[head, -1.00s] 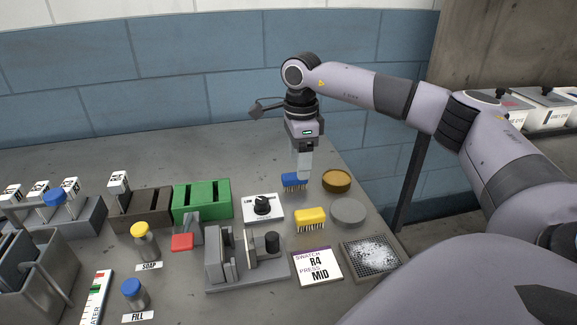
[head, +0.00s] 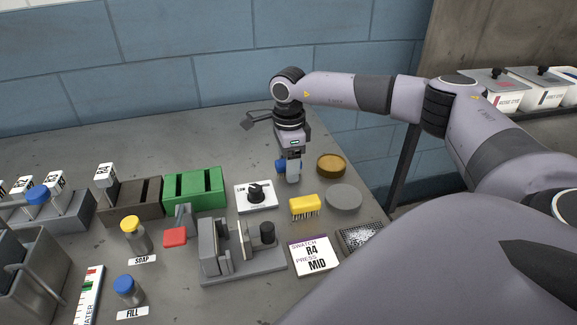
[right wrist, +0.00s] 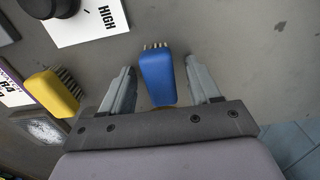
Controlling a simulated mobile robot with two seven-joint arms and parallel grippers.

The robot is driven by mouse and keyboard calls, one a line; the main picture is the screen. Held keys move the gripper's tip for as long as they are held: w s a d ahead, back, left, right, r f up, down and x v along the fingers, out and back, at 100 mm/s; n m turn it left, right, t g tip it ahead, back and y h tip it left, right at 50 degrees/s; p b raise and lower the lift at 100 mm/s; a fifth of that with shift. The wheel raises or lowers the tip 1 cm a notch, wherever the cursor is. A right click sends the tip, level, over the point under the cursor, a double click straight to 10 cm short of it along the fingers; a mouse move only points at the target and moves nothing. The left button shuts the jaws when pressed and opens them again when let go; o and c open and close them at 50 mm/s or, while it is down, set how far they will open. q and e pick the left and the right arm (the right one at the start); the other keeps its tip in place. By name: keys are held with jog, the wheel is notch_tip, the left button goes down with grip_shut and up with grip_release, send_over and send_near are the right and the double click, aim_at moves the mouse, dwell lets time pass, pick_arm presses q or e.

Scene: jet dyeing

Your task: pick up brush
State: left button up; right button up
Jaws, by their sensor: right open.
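The blue brush (right wrist: 158,78) lies between the two open fingers of my right gripper (right wrist: 158,88) in the right wrist view, with a gap on each side. Its pale bristles show at one end. My left gripper is not in view.
A brown round dish (head: 331,165) and a grey disc (head: 343,198) lie right of the brushes. A white dial box (head: 256,197), a green rack (head: 195,188) and a grey press (head: 240,262) stand to the left. The table behind the green rack is clear.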

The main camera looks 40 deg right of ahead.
jog(key=c, duration=1)
jog(key=shift+r, duration=0.1)
jog(key=shift+c, duration=0.2)
notch_tip(320, 180, up, 20)
jog(key=shift+o, duration=0.5)
